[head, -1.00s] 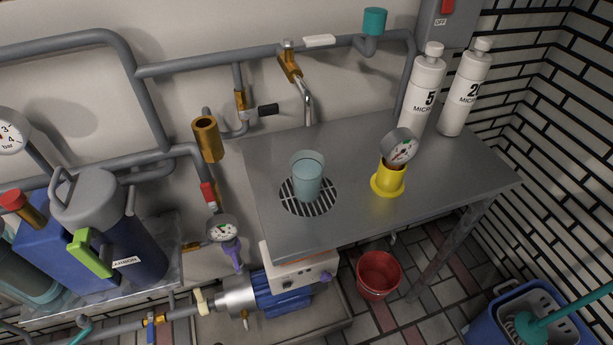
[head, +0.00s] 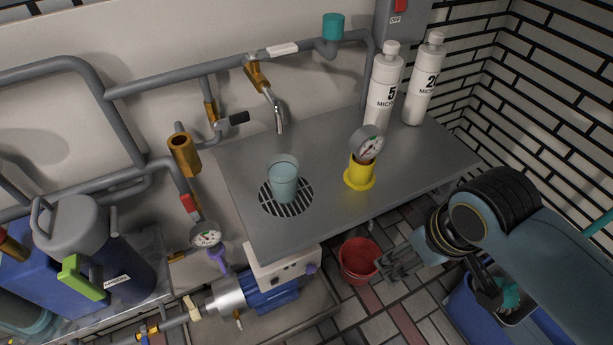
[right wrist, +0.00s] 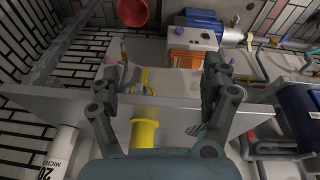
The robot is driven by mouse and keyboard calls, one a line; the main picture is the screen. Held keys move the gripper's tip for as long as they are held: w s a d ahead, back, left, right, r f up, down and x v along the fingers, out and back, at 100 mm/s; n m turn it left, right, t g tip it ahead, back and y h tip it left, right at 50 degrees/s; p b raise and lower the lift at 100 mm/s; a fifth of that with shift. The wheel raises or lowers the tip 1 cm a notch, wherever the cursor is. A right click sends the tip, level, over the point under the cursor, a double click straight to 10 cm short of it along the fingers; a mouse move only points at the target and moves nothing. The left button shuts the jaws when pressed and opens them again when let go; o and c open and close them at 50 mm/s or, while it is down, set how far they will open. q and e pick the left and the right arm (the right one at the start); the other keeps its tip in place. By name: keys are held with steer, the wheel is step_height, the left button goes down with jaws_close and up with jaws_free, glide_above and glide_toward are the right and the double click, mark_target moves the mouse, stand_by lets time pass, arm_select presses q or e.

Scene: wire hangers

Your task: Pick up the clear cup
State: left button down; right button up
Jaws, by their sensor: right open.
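The clear cup (head: 284,182), a bluish see-through tumbler, stands upright on the round slotted drain (head: 304,202) in the grey counter (head: 240,160), below the tap spout (head: 278,115). My right gripper (head: 385,267) is in the head view at the lower right, beyond the counter's front edge and well apart from the cup. Its two fingers also show in the right wrist view (right wrist: 163,72), spread apart with nothing between them. I cannot make out the cup in the right wrist view. My left gripper is not in view.
A yellow stand with a gauge (head: 360,172) is right of the cup; its yellow base also shows in the right wrist view (right wrist: 144,135). Two white bottles (head: 384,90) (head: 424,80) stand at the counter's back right. A red bucket (head: 358,260) is on the floor.

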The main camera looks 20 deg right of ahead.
step_height(320, 180, up, 4)
steer(key=w+a+r+n, duration=0.1)
steer(key=w, duration=0.1)
steer(key=n+y+p, duration=0.1)
steer(key=n+y, duration=0.4)
steer(key=n, duration=0.4)
glide_toward(298, 168)
steer(key=x, duration=0.5)
steer(key=shift+s+d+f, duration=0.1)
steer(key=shift+d+f, duration=0.05)
steer(key=x, duration=0.4)
steer(key=shift+w+a+f+b, duration=0.2)
steer(key=shift+w+a+b, duration=0.1)
steer(key=shift+a, duration=0.05)
steer(key=x, duration=0.6)
steer(key=c, duration=1.5)
steer(key=shift+r, duration=0.15)
steer(key=shift+r, duration=0.6)
steer(key=s, duration=1.7)
steer(key=shift+s+d, duration=0.3)
steer(key=shift+s, duration=0.05)
